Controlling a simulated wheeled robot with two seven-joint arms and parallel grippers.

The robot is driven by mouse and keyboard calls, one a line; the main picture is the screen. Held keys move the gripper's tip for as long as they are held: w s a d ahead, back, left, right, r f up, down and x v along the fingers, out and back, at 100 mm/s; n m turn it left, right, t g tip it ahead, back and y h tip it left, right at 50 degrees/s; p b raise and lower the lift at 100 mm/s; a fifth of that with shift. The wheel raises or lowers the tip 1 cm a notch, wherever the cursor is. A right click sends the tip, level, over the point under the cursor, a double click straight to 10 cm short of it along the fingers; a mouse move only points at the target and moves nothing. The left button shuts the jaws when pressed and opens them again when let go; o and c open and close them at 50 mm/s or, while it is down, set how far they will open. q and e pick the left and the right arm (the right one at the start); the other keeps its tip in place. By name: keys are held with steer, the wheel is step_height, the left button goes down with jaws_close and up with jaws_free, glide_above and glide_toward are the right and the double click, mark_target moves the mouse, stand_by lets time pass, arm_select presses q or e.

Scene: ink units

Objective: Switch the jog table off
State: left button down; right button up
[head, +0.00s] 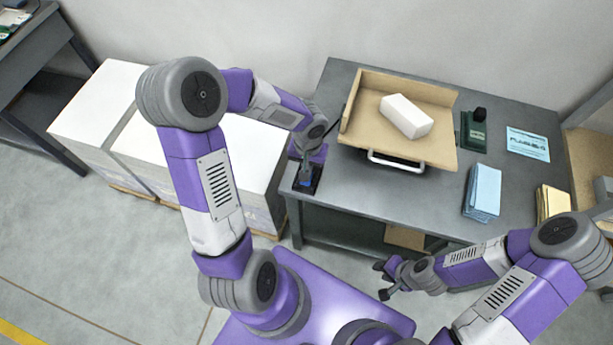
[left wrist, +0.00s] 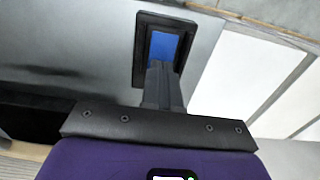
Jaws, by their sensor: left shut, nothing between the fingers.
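The jog table (head: 358,137) is a tan wooden tray with raised walls at its left and back and a metal handle in front. A white paper block (head: 407,115) lies in it. A black switch box with a blue rocker (left wrist: 166,46) sits at the left front corner of the grey table. My left gripper (left wrist: 163,74) is shut and empty, its fingertips over the near end of the rocker; I cannot tell if they touch. In the head view my left gripper (head: 306,178) partly covers the switch. My right gripper (head: 383,281) is open and empty in front of the table.
The grey table (head: 350,205) also holds a dark green device with a black knob (head: 474,130), a blue paper stack (head: 482,190), a light blue card (head: 527,144) and a yellowish stack (head: 552,203). White-topped stacks (head: 95,100) stand left of the table, close to my left arm.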

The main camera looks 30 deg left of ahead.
arm_select(q)
steer(key=shift+f+b, duration=0.5)
steer(key=shift+f, duration=0.05)
steer(key=shift+r, duration=0.15)
steer(key=shift+r+p, duration=2.65)
steer(key=shift+r, duration=0.8)
